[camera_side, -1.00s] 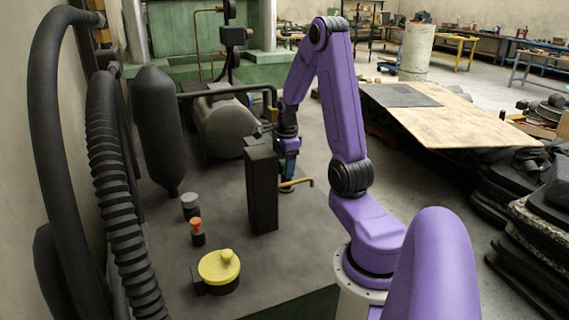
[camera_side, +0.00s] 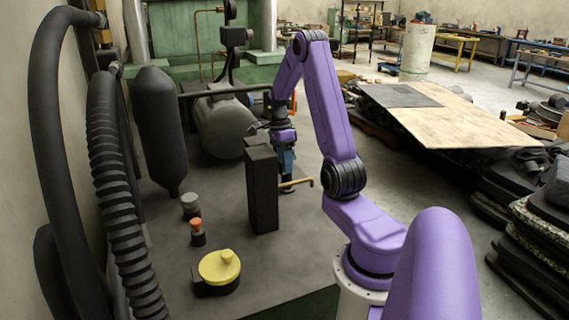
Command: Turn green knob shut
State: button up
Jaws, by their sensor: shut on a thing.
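My gripper (camera_side: 286,178) points down just behind and right of a tall dark box (camera_side: 262,190), its tips close to a short brass pipe (camera_side: 298,184). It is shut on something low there. The green knob cannot be made out; the fingers and the box cover that spot, so its angle does not show. A round yellow knob (camera_side: 219,267) on a dark base sits at the front, well apart from my gripper.
A small orange-topped knob (camera_side: 197,226) and a grey cap (camera_side: 190,203) stand left of the box. A dark cylinder (camera_side: 158,130) and ribbed hose (camera_side: 118,200) line the left. A grey tank (camera_side: 222,128) lies behind. Bare bench top shows around the yellow knob.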

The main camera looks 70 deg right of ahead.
jog(key=shift+w+d+f+g+y, duration=0.1)
jog(key=shift+g+y, duration=0.4)
jog(key=shift+w+d+g+y, duration=0.1)
jog(key=shift+g+y, duration=0.4)
jog(key=o, duration=1)
jog(key=shift+o, duration=0.2)
jog(key=v, duration=1.2)
jog(key=shift+w, duration=0.15)
